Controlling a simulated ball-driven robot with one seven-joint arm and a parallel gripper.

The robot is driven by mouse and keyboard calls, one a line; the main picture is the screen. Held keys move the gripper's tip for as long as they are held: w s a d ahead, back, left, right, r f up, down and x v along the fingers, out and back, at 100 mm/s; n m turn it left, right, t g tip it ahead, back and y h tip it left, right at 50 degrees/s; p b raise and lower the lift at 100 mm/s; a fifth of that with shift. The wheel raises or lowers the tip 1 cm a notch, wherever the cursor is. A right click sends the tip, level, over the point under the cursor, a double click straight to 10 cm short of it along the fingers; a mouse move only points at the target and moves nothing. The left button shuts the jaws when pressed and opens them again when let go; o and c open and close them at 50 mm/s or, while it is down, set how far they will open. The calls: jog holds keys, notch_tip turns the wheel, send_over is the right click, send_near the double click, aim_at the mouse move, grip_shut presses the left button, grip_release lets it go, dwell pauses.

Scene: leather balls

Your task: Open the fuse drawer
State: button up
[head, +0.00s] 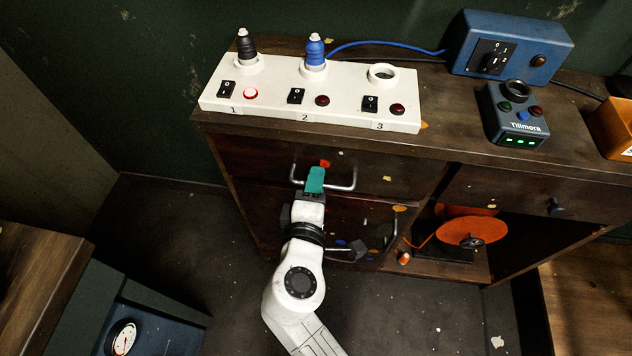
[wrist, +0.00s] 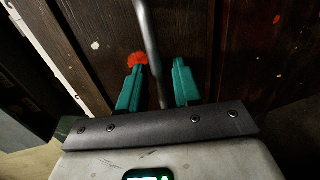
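The drawer (head: 257,158) is a dark wooden front below the left part of the cabinet top, and it looks shut. Its metal bar handle (head: 345,187) also shows in the wrist view (wrist: 150,42), with a red spot beside it. My gripper (head: 315,176) is at the handle's middle. In the wrist view my gripper (wrist: 158,66) has its two teal fingers apart, with the bar running between them and a gap on each side. In the head view the fingers overlap and hide part of the handle. I cannot tell whether this is the fuse drawer; no label shows.
A white panel (head: 270,103) with numbered sockets and switches stands on the cabinet top. A second handle (head: 385,240) is on the front below. An open shelf with an orange reel (head: 468,231) is at right.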

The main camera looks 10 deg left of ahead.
jog(key=shift+w+f, duration=0.1)
jog(key=shift+w, duration=0.25)
jog(key=shift+c, duration=0.3)
grip_shut()
